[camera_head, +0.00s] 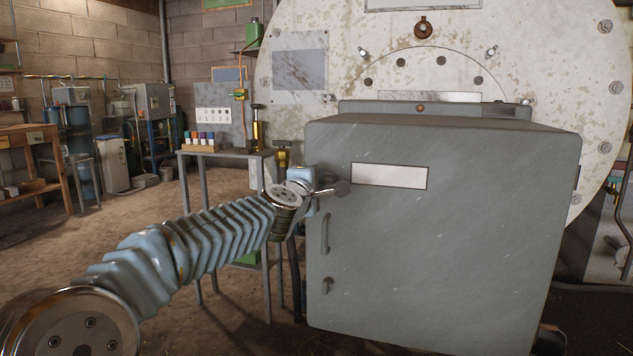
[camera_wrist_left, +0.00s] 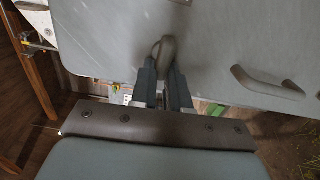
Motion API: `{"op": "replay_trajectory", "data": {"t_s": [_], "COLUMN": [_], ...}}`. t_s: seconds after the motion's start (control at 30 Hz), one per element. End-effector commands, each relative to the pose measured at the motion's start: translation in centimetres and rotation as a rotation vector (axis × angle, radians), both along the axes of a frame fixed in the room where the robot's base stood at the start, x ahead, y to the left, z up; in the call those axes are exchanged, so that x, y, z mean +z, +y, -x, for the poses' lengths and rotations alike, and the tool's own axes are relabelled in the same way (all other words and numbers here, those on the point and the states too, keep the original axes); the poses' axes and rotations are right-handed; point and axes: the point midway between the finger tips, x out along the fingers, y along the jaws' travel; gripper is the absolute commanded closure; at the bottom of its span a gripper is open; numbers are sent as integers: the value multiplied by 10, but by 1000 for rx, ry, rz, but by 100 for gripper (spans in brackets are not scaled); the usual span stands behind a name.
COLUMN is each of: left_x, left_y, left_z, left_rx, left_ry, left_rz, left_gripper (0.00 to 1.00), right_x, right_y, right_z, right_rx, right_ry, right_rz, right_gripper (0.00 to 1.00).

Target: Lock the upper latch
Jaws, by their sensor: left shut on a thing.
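A grey metal cabinet (camera_head: 470,240) with a closed-looking front door stands in front of a large round white vessel. The upper latch (camera_head: 342,188) is a dark rounded lever near the upper left edge of the door. My left gripper (camera_head: 321,192) reaches it from the left. In the left wrist view, my left gripper (camera_wrist_left: 166,92) has its two dark fingers around the upper latch (camera_wrist_left: 168,50), shut on it, with the latch's rounded end beyond the tips. The lower latch (camera_head: 326,286) sits near the door's lower left. My right gripper is not in view.
A door handle (camera_head: 325,233) sticks out between the two latches and also shows in the left wrist view (camera_wrist_left: 268,84). A small metal table (camera_head: 225,153) with bottles stands behind my left arm. The floor at the left is open.

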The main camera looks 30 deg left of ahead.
Motion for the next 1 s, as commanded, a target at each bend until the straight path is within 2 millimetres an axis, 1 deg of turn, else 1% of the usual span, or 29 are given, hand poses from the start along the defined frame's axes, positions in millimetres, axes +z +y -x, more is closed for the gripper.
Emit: {"op": "replay_trajectory", "data": {"t_s": [0.17,0.2,0.27,0.3,0.37,0.63,0.73,0.87,1.0], "left_x": [-2,-2,-2,-2,-1,-1,0,0,2], "left_y": [0,0,0,0,0,0,-1,-6,-14], "left_z": [0,0,0,0,0,1,7,28,63], "left_rx": [1,1,1,1,1,0,0,0,1], "left_ry": [2,2,2,3,2,1,0,0,-1], "left_rz": [3,3,3,2,1,0,1,1,2], "left_gripper": [100,83,74,68,60,60,60,60,60], "right_x": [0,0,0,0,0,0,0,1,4], "right_y": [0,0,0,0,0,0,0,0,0], "right_z": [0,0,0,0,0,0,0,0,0], "right_rx": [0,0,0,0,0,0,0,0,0], "right_ry": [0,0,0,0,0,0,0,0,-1], "right_rz": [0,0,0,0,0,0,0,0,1], "right_gripper": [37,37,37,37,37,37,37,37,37]}}
